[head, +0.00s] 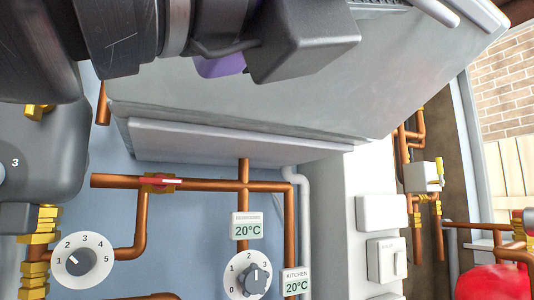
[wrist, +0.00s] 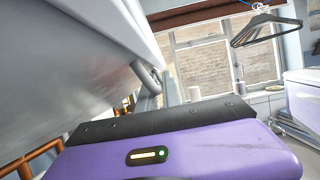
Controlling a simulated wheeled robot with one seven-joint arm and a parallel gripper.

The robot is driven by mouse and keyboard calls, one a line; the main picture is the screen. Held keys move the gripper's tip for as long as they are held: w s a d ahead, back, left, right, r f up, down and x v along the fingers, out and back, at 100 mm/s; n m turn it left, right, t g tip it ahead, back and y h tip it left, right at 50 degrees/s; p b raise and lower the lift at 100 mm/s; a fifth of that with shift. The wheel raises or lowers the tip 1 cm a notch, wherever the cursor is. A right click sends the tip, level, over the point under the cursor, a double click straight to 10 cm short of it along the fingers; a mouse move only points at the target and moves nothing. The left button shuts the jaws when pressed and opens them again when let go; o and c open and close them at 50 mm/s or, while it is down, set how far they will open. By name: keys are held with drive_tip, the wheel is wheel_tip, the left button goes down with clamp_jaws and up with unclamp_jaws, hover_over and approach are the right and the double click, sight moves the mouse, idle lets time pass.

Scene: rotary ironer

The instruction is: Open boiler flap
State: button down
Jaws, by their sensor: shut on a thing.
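The boiler (head: 300,95) is the large light-grey box across the upper part of the head view, seen from below. A narrower pale panel (head: 235,142) sits along its lower edge; I cannot tell whether this is the flap or how far the flap stands open. My gripper, purple and dark, shows just below my arm in the head view (head: 220,66), in front of the boiler. Its purple body and dark front edge fill the bottom of the wrist view (wrist: 165,122). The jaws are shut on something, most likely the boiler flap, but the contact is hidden.
Copper pipes (head: 205,184) run on the blue wall below the boiler, with numbered dials (head: 82,260) and temperature displays (head: 248,227). White switch boxes (head: 386,258) are at right. The wrist view shows a window (wrist: 200,65) and a hanging clothes hanger (wrist: 265,30).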

drive_tip(key=shift+s+f+m+g+b, duration=0.1)
drive_tip(key=shift+f+m+g+b, duration=0.4)
drive_tip(key=shift+f+m, duration=0.3)
drive_tip(key=c, duration=1.8)
unclamp_jaws()
drive_tip(key=v, duration=0.7)
drive_tip(key=shift+s+a+f, duration=0.15)
drive_tip(key=shift+a+f, duration=0.1)
drive_tip(key=w+v, duration=0.1)
drive_tip(key=v, duration=0.8)
drive_tip(key=shift+a+b, duration=0.15)
drive_tip(key=shift+b, duration=0.15)
